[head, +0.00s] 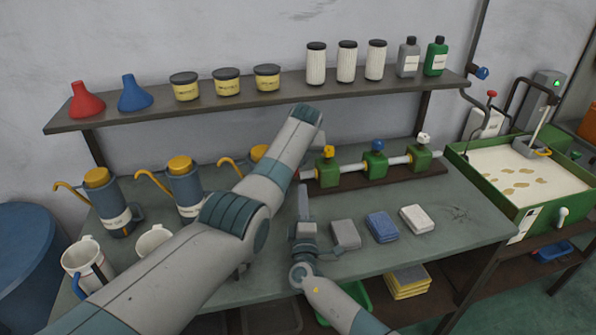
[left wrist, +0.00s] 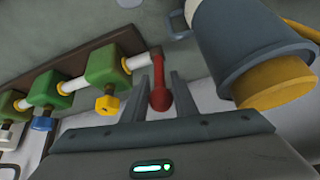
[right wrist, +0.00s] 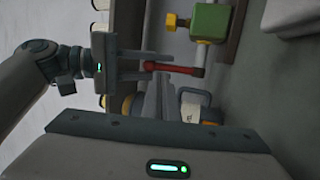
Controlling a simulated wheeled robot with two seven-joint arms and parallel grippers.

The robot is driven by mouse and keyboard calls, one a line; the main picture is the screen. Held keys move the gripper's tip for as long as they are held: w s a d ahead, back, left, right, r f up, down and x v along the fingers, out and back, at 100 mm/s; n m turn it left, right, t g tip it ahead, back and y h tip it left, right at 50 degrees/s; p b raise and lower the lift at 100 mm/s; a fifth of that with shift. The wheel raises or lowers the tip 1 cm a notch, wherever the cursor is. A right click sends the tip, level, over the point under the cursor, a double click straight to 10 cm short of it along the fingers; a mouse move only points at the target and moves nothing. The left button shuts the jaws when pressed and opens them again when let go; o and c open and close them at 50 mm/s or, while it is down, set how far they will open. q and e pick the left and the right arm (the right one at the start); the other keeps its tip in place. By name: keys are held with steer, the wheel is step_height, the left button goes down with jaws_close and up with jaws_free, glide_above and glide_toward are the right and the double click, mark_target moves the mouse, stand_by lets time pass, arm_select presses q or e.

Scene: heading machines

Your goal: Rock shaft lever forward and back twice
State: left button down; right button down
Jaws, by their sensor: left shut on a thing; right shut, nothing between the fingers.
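The red shaft lever (left wrist: 158,92) sits at the end of the white shaft in the left wrist view. My left gripper (left wrist: 160,78) is shut on it, with a finger on either side. The right wrist view also shows the red lever (right wrist: 186,70) between my left gripper's fingers (right wrist: 166,66). In the head view my left arm hides the lever and left hand. The shaft (head: 395,160) runs through green blocks with yellow, blue and white knobs. My right gripper (head: 303,190) is shut and empty above the bench, left of the grey block.
Grey, blue and white blocks (head: 381,227) lie on the bench (head: 465,225) in front of the shaft. Oil cans (head: 187,193) and mugs (head: 83,265) stand at the left. A shelf (head: 215,112) hangs behind. A green tray (head: 462,172) stands at the right.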

arm_select(q)
steer(key=shift+f, duration=0.1)
arm_select(e)
steer(key=shift+s+a+f, duration=0.3)
steer(key=shift+s+a, duration=0.15)
steer(key=shift+s, duration=0.05)
steer(key=shift+w, duration=0.15)
steer(key=x, duration=0.9)
steer(key=shift+w+r, duration=0.2)
steer(key=shift+w, duration=0.15)
